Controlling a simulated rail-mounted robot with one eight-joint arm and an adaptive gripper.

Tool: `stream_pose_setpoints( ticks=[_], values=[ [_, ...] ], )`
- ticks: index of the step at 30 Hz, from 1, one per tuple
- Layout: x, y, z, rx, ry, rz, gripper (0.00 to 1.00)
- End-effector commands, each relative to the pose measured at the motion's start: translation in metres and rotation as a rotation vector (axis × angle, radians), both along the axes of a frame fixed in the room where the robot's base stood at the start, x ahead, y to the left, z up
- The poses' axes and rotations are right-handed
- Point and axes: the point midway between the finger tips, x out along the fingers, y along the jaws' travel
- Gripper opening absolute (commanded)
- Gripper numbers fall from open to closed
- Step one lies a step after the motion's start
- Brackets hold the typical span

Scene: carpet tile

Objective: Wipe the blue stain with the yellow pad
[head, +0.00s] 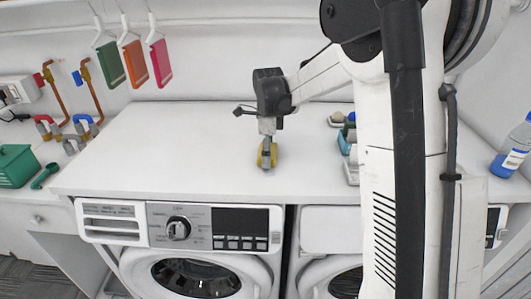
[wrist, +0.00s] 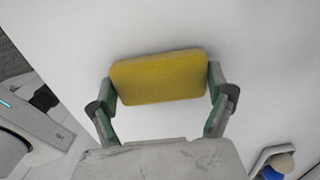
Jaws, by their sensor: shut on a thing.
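The yellow pad (wrist: 160,78) is held between the two fingers of my gripper (wrist: 160,92) in the wrist view. The fingers press on its left and right ends. In the head view the pad (head: 273,156) shows at the tip of my gripper (head: 267,152), over the white worktop (head: 180,150) near its front middle. I cannot tell whether the pad touches the worktop. No blue stain shows in either view; it may be hidden behind my arm or under the pad.
A tray (head: 351,171) with several small items stands right of the pad, partly behind my arm. A blue bottle (head: 508,160) is at the far right. A green box (head: 17,167) and pipes are at the left. Washing machines (head: 190,225) are below. The worktop's left part is clear.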

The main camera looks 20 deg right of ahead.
Motion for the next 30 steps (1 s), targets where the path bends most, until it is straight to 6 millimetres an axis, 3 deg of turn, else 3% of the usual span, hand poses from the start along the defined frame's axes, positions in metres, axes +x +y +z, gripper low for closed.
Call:
stream_pose_setpoints(
  ticks=[30],
  values=[
    [-0.088, 0.026, 0.0, 0.0, 0.001, -0.01, 0.61]
  ],
)
